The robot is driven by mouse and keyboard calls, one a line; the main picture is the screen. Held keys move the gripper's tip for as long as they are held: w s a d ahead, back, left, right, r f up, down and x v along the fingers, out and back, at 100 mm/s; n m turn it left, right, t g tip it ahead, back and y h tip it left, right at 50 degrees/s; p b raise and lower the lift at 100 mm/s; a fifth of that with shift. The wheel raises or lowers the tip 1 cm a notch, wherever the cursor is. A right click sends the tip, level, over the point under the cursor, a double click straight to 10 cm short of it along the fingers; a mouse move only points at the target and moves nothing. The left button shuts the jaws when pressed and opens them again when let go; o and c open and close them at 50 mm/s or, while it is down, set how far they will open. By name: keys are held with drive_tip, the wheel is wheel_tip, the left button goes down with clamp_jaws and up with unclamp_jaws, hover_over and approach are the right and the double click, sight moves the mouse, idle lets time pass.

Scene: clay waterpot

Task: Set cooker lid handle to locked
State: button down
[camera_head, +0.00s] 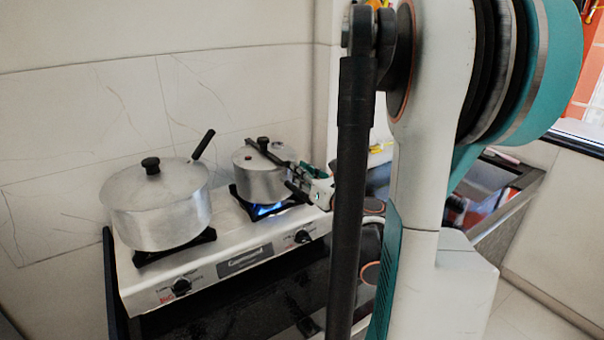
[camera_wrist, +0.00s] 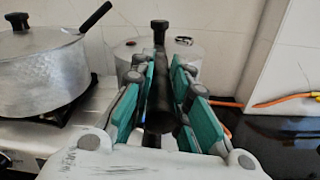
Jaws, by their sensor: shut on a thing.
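The cooker (camera_head: 262,182) is a small silver pot on the right burner, and it also shows in the wrist view (camera_wrist: 190,58). Its lid has a dark knob and a long dark lid handle (camera_head: 268,155) running toward my gripper (camera_head: 295,171). A second dark handle (camera_head: 297,192) sticks out lower from the pot's side. In the wrist view, the green-padded fingers of my gripper (camera_wrist: 158,80) are closed around the dark lid handle, one on each side. The fingers hide much of the handle and part of the lid.
A larger lidded silver pot (camera_head: 157,208) stands on the left burner of the stove (camera_head: 222,255). A blue flame (camera_head: 265,210) burns under the cooker. The tiled wall (camera_head: 75,130) is close behind. An orange hose (camera_wrist: 285,99) lies on the dark counter at right.

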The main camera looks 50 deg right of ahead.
idle(0.6)
drive_tip(key=c, duration=1.5)
unclamp_jaws()
drive_tip(key=v, duration=1.2)
